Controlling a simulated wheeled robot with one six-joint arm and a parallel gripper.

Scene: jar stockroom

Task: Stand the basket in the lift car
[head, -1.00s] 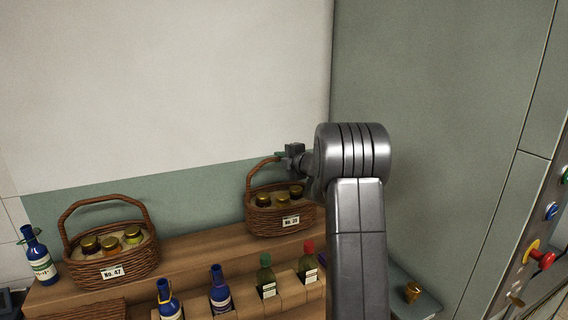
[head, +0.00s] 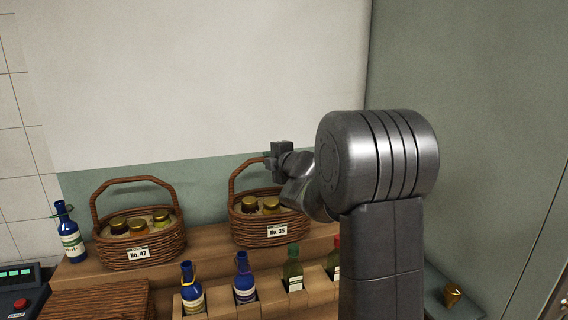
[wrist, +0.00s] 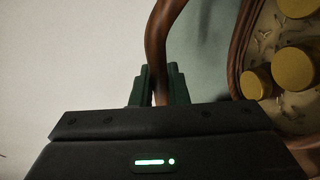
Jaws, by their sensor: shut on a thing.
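A brown wicker basket labelled No. 35 (head: 255,230), with gold-lidded jars inside, is at the back of the wooden shelf in the head view. My gripper (head: 268,161) is at the top of its arched handle. In the wrist view, my gripper (wrist: 158,88) is shut on the handle (wrist: 158,45), which runs between the dark green fingers. Jar lids (wrist: 295,70) show at the right there. The basket looks upright; I cannot tell whether its base touches the shelf. My arm hides its right side. I do not see the lift car.
A second basket, No. 47 (head: 122,252), stands to the left on the shelf (head: 212,240). A blue bottle (head: 68,232) stands at far left. A small gold jar (head: 453,297) is at lower right.

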